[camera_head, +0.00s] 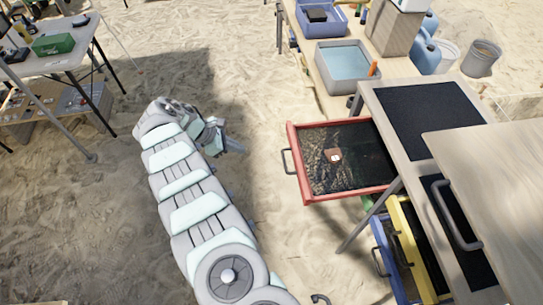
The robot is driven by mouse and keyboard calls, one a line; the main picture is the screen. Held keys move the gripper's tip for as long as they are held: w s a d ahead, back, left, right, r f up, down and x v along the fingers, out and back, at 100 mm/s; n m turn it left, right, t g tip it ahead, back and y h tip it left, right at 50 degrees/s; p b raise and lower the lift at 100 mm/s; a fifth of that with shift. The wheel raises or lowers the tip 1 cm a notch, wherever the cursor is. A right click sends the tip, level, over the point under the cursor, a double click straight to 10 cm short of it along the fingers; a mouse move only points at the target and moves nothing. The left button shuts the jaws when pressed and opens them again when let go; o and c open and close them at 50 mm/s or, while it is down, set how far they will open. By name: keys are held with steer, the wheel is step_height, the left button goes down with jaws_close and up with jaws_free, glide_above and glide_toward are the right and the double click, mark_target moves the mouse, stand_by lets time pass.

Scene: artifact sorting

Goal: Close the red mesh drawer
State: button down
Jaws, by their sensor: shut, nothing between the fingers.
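The red mesh drawer (297,165) is pulled far out to the left from under a wooden cabinet with a dark top panel. Its dark mesh floor holds a small brown piece with a white mark (333,155). A grey handle (287,162) sits on the drawer's left front face. My gripper (238,148) is to the left of that handle, apart from it, pointing right over the sand. Its fingers look closed and hold nothing.
Yellow (409,250) and blue (384,262) drawers sit partly out below the red one. A wooden top with a grey handle (457,217) is at the right. A table with a water tub (345,67) stands behind. Open sand lies around my arm.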

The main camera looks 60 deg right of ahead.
steer(key=s+d+f, duration=0.2)
steer(key=s+f, duration=0.1)
steer(key=s, duration=0.2)
steer(key=s+d+f+g, duration=0.1)
steer(key=s+d+f, duration=0.2)
steer(key=s, duration=0.3)
steer(key=shift+d+f+y, duration=0.2)
steer(key=shift+d+y, duration=0.05)
steer(key=shift+y, duration=0.05)
